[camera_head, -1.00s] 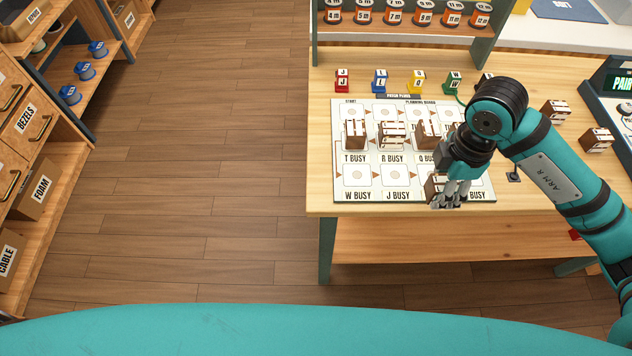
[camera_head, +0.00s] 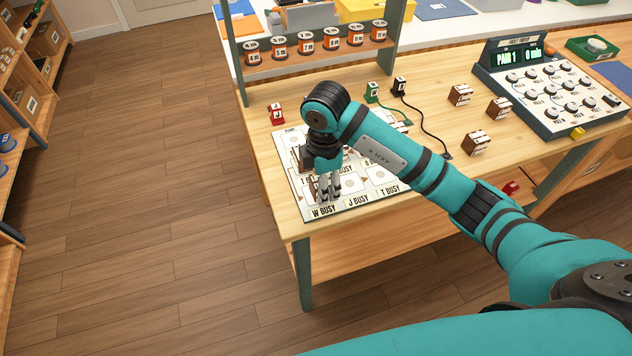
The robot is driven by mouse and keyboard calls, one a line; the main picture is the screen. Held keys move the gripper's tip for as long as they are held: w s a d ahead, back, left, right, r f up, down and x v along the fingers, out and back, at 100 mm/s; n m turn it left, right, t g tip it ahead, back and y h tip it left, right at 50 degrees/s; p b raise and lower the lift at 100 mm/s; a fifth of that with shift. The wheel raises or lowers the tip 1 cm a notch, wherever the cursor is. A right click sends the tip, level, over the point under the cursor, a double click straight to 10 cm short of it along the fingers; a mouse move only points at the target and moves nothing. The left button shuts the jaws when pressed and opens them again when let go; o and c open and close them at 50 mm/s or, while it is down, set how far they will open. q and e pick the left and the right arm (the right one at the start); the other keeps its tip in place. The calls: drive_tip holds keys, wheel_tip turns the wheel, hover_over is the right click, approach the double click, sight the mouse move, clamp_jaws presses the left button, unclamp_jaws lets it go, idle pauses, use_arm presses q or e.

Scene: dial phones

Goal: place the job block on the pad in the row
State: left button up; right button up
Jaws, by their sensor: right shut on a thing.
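The planning board (camera_head: 300,196) is a white sheet of labelled pads on the wooden table. Its near row reads W BUSY, J BUSY and T BUSY. My right gripper (camera_head: 328,188) points down over the board's near left, just behind the W BUSY label. It is shut on a job block, a brown block seen in it earlier; the fingers now hide it, and I cannot tell whether it touches a pad. A brown block (camera_head: 305,154) stands behind the gripper on the board. My arm covers much of the board. My left gripper is not in view.
Several brown and white blocks (camera_head: 460,95) stand loose on the table to the right. A dial console (camera_head: 553,98) stands beyond them. Red (camera_head: 277,114), green (camera_head: 372,92) and black (camera_head: 399,86) plugs stand behind the board; cords cross the table. A spool shelf (camera_head: 325,44) stands at the back.

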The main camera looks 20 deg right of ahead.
sight(317, 186)
drive_tip(key=w, duration=0.2)
drive_tip(key=shift+w+a+f, duration=0.2)
drive_tip(key=shift+w+a, duration=0.15)
drive_tip(key=shift+w, duration=0.05)
drive_tip(key=shift+f+p, duration=0.5)
drive_tip(key=shift+f, duration=1.2)
drive_tip(key=shift+f, duration=0.2)
drive_tip(key=o, duration=1.2)
drive_tip(key=shift+r, duration=0.1)
wheel_tip(317, 186, up, 12)
drive_tip(key=shift+r+b, duration=0.15)
drive_tip(key=shift+b, duration=0.2)
